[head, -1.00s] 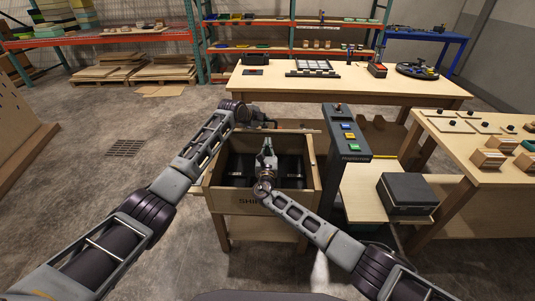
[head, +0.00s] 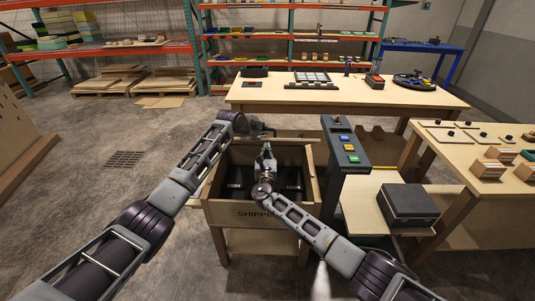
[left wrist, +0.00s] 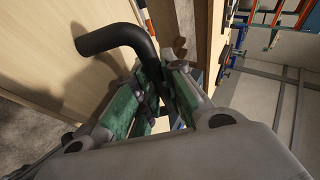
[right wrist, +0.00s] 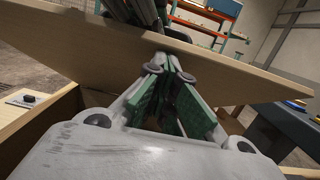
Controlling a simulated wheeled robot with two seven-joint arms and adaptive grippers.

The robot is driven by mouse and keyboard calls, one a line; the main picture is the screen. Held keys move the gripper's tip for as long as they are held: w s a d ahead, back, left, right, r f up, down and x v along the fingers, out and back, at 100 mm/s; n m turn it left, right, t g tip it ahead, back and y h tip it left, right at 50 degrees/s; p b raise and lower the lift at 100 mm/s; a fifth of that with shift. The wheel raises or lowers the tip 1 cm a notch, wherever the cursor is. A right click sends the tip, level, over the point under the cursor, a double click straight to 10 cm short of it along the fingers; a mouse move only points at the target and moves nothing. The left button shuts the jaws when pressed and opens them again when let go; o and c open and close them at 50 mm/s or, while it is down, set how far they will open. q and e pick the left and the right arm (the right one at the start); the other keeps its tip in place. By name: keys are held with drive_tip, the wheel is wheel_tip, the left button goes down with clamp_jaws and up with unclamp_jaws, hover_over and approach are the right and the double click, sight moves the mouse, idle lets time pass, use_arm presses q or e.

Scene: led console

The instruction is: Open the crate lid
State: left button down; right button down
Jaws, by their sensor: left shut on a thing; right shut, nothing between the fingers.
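The wooden crate (head: 222,214) stands on legs in the middle of the head view, its top open and its inside dark. Its lid (head: 292,152) is raised at the back edge, roughly upright; the lid panel also crosses the right wrist view (right wrist: 70,45). My left gripper (head: 264,130) is behind the lid, shut on a black curved handle (left wrist: 112,36) in the left wrist view. My right gripper (head: 266,147) is shut and empty over the crate opening, in front of the lid. Its fingertips (right wrist: 163,60) are close to the panel; contact is unclear.
A console post (head: 342,150) with coloured buttons stands right of the crate. A dark box (head: 409,203) sits on a low shelf beside it. A long workbench (head: 260,97) is behind the crate, and another table (head: 440,146) stands at right. Floor is open at left.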

use_arm(q)
drive_tip(key=shift+s+d+f+g, duration=0.15)
drive_tip(key=shift+s+f, duration=0.1)
drive_tip(key=shift+f, duration=0.25)
drive_tip(key=shift+s+d+f+g, duration=0.1)
drive_tip(key=shift+s+f+g, duration=0.1)
drive_tip(key=shift+f, duration=0.3)
drive_tip(key=c, duration=1.8)
unclamp_jaws()
drive_tip(key=shift+a, duration=0.1)
drive_tip(key=shift+o, duration=0.2)
drive_tip(key=shift+s+a, duration=0.1)
drive_tip(key=shift+a, duration=0.05)
drive_tip(key=shift+s+r, duration=0.25)
drive_tip(key=shift+a+v, duration=0.25)
drive_tip(key=shift+v, duration=2)
drive_tip(key=r+v, duration=0.1)
drive_tip(key=v, duration=0.6)
drive_tip(key=shift+w+d, duration=0.15)
drive_tip(key=shift+w, duration=0.1)
